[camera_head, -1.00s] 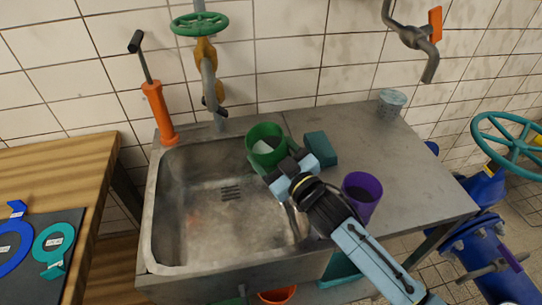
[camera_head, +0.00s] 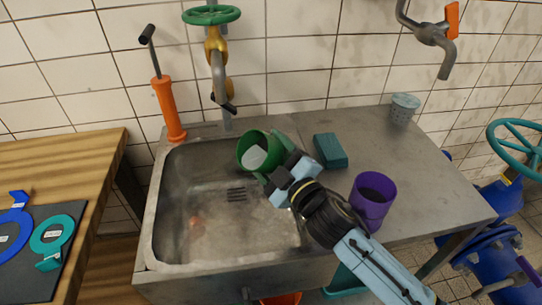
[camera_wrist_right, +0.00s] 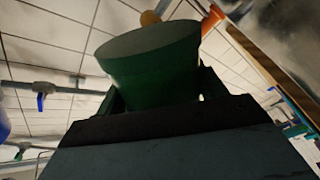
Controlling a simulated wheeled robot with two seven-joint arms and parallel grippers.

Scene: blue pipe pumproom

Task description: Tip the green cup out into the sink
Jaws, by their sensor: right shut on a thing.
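The green cup (camera_head: 259,150) is in my right gripper (camera_head: 275,163), above the back right part of the sink. It is tilted to the left, with its mouth toward the basin and something whitish showing inside. The right gripper is shut on the cup. In the right wrist view the cup (camera_wrist_right: 152,68) fills the space between the fingers. The metal sink (camera_head: 165,215) has a drain grate and a small reddish spot on its floor. My left gripper is not in view.
A teal sponge (camera_head: 330,151), a purple cup (camera_head: 372,200) and a grey perforated cup (camera_head: 403,108) stand on the counter right of the sink. An orange pump (camera_head: 168,108) and a tap (camera_head: 218,75) stand behind it. A wooden table (camera_head: 60,165) is at left.

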